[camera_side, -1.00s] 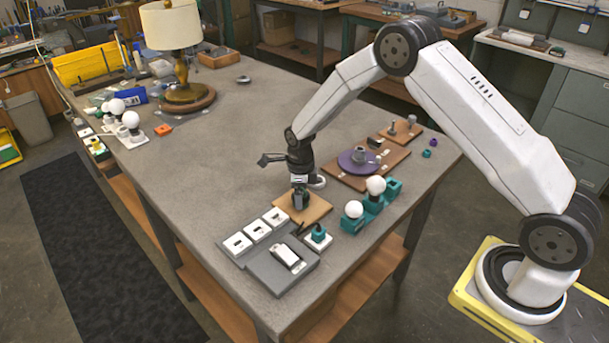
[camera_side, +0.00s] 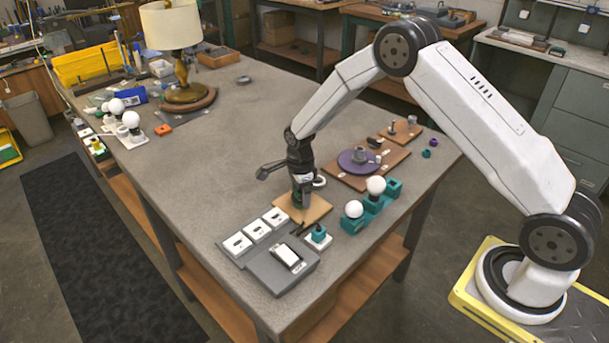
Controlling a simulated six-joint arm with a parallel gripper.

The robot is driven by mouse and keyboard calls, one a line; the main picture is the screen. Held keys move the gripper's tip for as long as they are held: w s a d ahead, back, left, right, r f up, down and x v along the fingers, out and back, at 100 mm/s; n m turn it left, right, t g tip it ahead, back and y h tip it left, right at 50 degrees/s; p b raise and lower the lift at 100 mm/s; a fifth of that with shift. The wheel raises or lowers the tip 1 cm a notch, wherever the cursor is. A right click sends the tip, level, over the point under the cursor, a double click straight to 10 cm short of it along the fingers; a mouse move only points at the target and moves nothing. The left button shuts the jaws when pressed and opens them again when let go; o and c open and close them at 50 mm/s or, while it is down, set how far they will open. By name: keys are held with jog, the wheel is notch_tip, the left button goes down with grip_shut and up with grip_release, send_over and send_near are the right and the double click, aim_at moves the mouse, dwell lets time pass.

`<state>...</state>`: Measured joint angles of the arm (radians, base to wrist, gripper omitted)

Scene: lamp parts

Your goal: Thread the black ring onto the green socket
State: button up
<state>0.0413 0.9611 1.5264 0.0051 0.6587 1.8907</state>
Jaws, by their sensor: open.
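My gripper (camera_side: 301,197) is low over a small wooden board (camera_side: 318,211) near the front of the grey table. Its jaws are open, though the fingertips are small and hard to make out. A dark green part, likely the green socket (camera_side: 295,200), shows on the board right at the fingers, partly hidden by them. I cannot make out the black ring for certain; it may be hidden at the socket or the fingers. A second teal-green socket (camera_side: 318,235) stands on a white square base to the front right of the board.
A grey tray (camera_side: 262,268) with white switch-like parts lies in front of the board. White bulbs (camera_side: 354,209) in teal holders stand to the right. A purple disc (camera_side: 352,162) lies on a board behind. A lamp (camera_side: 172,30) stands far back; the table's middle is clear.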

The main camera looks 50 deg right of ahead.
jog(key=shift+n, duration=0.5)
jog(key=n, duration=0.6)
jog(key=shift+n, duration=0.4)
jog(key=n, duration=0.3)
jog(key=shift+n, duration=1.9)
